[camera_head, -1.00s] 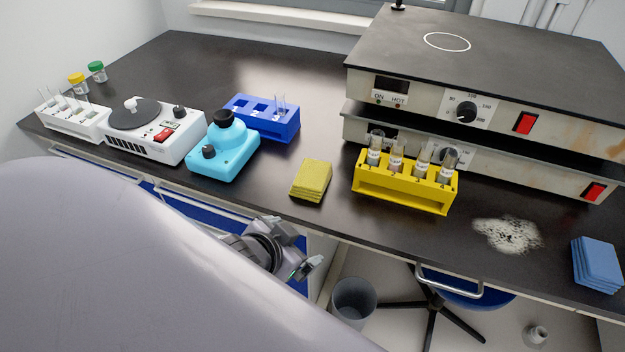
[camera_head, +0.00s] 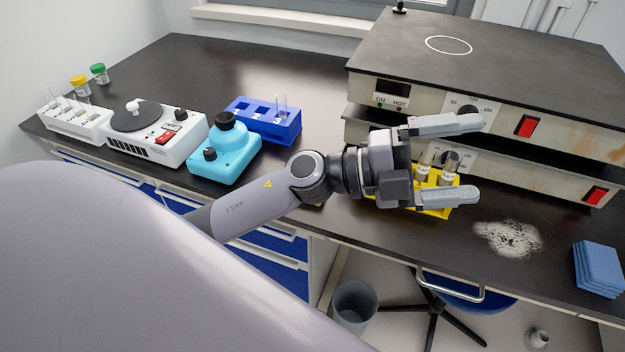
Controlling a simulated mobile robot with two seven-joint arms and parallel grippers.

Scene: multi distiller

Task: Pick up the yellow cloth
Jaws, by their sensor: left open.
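The yellow cloth, a folded stack, is almost wholly hidden behind my left arm, near the front edge of the dark bench. My left gripper (camera_head: 478,160) is open with its two grey fingers spread and pointing right. It appears in front of the yellow test tube rack (camera_head: 437,211), with two tubes showing between the fingers. I cannot tell how far it is from the rack. Nothing is held between the fingers. My right gripper is not in view.
Two stacked hot plates (camera_head: 480,75) fill the back right. A foam puddle (camera_head: 508,238) and blue cloths (camera_head: 598,268) lie at right. A blue rack (camera_head: 264,122), a turquoise mixer (camera_head: 224,148) and a white device (camera_head: 155,135) stand at left.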

